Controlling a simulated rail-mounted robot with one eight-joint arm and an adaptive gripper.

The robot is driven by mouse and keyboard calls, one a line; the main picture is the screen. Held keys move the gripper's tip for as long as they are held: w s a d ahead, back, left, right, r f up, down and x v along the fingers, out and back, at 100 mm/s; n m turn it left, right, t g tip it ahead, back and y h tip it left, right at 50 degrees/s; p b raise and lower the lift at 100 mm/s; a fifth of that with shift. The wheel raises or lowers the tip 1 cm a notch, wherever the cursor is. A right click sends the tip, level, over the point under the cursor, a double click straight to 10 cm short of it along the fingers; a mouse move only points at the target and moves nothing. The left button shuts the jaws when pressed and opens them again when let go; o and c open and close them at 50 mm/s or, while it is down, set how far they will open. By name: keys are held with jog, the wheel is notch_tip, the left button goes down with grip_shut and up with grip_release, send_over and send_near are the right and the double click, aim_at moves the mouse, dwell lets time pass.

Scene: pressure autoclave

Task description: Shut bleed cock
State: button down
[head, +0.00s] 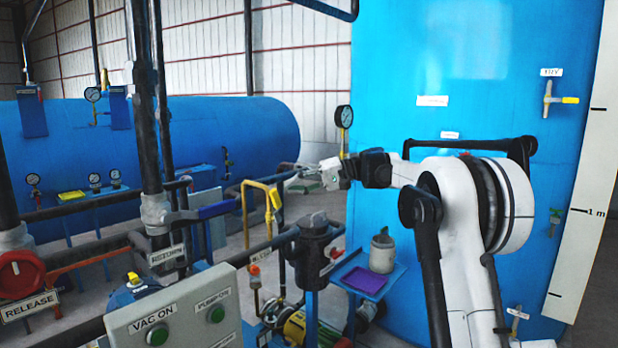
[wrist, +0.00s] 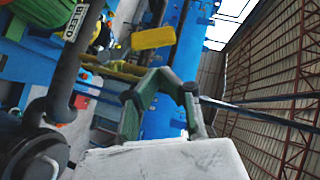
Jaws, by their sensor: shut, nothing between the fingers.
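The bleed cock shows in the wrist view as a yellow lever handle (wrist: 152,38), beside a dark pipe with a white BLEED label (wrist: 82,20). In the head view a yellow handle (head: 275,199) hangs at the yellow bent pipe, in front of my gripper; I cannot tell for sure that it is the same handle. My gripper (head: 291,170) is shut and empty. Its green-grey fingers (wrist: 163,80) show in the wrist view, apart in the picture from the yellow handle. The cock's body is not clear.
A black filter pot (head: 313,250) and a small purple tray (head: 366,280) with a grey canister (head: 382,251) stand below my arm. The tall blue tank (head: 460,80) rises behind it. A grey VAC ON panel (head: 175,315) and pipes crowd the front left.

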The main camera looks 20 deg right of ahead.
aim_at(276, 206)
jog(key=shift+s+a+f, duration=0.25)
jog(key=shift+s+a, duration=0.2)
jog(key=shift+a, duration=0.1)
jog(key=shift+s+a+f, duration=0.25)
jog(key=shift+s+a, duration=0.2)
jog(key=shift+a, duration=0.05)
